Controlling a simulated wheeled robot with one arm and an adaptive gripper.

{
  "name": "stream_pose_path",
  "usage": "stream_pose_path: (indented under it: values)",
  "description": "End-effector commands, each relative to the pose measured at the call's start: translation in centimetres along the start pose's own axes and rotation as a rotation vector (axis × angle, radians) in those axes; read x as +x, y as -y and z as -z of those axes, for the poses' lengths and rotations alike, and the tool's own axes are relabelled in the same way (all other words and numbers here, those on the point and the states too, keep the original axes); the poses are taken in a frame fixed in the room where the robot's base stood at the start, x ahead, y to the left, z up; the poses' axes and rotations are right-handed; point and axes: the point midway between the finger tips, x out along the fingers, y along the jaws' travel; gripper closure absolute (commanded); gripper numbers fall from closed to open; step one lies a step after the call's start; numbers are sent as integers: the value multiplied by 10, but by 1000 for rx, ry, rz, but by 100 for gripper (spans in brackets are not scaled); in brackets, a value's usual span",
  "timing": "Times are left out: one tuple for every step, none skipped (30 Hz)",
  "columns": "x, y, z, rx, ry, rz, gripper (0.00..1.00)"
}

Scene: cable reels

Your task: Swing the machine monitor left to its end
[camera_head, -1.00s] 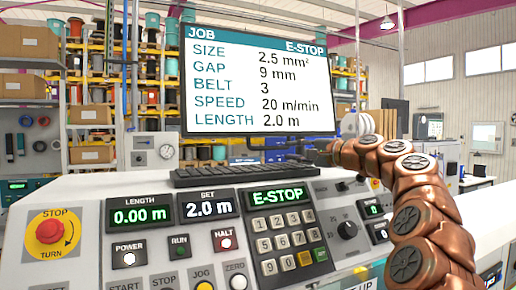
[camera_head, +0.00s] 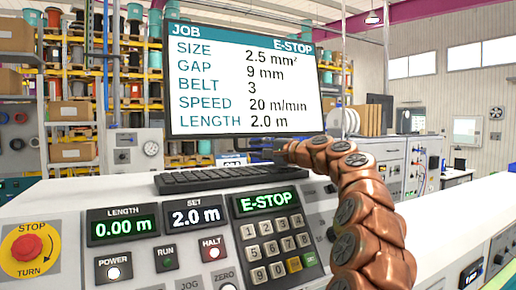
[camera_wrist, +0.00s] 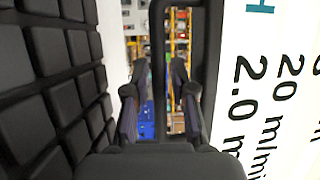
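The machine monitor (camera_head: 245,85) stands above the console and faces me, its screen reading JOB and E-STOP. In the wrist view its screen (camera_wrist: 275,90) fills the right side, edged by a black bezel (camera_wrist: 211,60). A dark bar (camera_wrist: 158,60) runs beside the bezel and looks like a handle on it. My gripper (camera_wrist: 160,105) is open, with one finger on each side of this bar and visible gaps beside it. In the head view my gripper (camera_head: 276,152) is small and dark, just below the monitor's lower edge; its fingers are hard to make out there.
A black keyboard (camera_head: 225,177) lies under the monitor, close to my gripper; its keys (camera_wrist: 50,80) fill the wrist view's left side. The console carries a red stop button (camera_head: 30,250) and a keypad (camera_head: 275,245). Shelves of cable reels (camera_head: 130,60) stand behind.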

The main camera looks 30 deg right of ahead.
Motion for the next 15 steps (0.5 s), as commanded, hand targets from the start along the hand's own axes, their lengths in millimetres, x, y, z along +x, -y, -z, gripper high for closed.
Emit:
stream_pose_path:
  values:
    - [0, 0, 0, 0, 0, 0, 75]
    - [0, 0, 0, 0, 1, 0, 75]
    - [0, 0, 0, 0, 1, 0, 75]
    - [0, 0, 0, 0, 1, 0, 75]
    - [0, 0, 0, 0, 1, 0, 75]
    - [1, -1, -1, 0, 1, 0, 79]
    - [1, -1, -1, 0, 1, 0, 82]
    - [0, -1, -1, 0, 1, 0, 85]
    - [1, -1, -1, 1, 2, -1, 89]
    - [1, -1, -1, 1, 2, 0, 92]
    - [1, -1, -1, 1, 2, -1, 95]
    - [1, -1, -1, 1, 2, -1, 99]
    - [1, -1, -1, 1, 2, -1, 100]
    - [1, -1, -1, 1, 2, -1, 100]
    - [1, -1, -1, 1, 2, -1, 100]
